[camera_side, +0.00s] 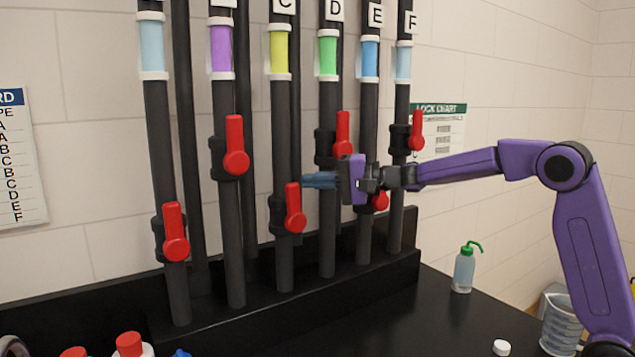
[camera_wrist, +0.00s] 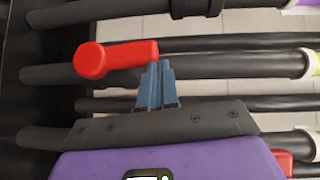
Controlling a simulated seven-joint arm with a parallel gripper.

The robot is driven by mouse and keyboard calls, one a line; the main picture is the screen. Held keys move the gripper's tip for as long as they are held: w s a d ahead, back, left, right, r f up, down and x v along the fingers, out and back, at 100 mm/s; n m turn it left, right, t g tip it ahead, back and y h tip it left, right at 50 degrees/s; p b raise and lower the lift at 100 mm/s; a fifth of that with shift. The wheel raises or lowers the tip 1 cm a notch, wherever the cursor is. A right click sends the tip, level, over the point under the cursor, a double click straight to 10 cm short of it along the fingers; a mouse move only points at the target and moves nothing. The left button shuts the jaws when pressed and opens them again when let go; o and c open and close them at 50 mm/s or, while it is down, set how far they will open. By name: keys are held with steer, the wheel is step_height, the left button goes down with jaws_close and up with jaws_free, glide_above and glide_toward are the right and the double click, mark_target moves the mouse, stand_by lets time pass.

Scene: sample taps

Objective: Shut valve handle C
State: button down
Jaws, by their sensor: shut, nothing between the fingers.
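Valve handle C (camera_side: 295,210) is a red lever with a round hub on the dark pipe that has the yellow section and the C label (camera_side: 284,6). Its lever points up, roughly along the pipe. My gripper (camera_side: 305,180) reaches in from the right, its blue fingers together and empty, their tips beside the upper end of the lever. In the wrist view the red handle (camera_wrist: 115,58) lies with its hub at the left, and the shut fingertips (camera_wrist: 160,68) are at the lever's free end. I cannot tell whether they touch it.
Red handles B (camera_side: 235,148) and A (camera_side: 175,235) are to the left. Handles D (camera_side: 343,130), E (camera_side: 381,201) and F (camera_side: 416,132) are to the right, with E partly behind my gripper. A green-capped bottle (camera_side: 464,270) stands on the black bench.

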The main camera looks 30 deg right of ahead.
steer(key=a+f+n+g+h, duration=0.3)
steer(key=a+n+h, duration=0.4)
steer(key=a+h, duration=0.4)
steer(key=shift+a+f+n, duration=0.3)
steer(key=shift+a+f, duration=0.4)
steer(key=shift+f, duration=0.2)
stand_by(0.3)
stand_by(0.4)
steer(key=w+a+r+v, duration=0.1)
steer(key=w+r+v, duration=0.1)
steer(key=v, duration=1)
steer(key=shift+s+r, duration=0.3)
steer(key=shift+r, duration=0.05)
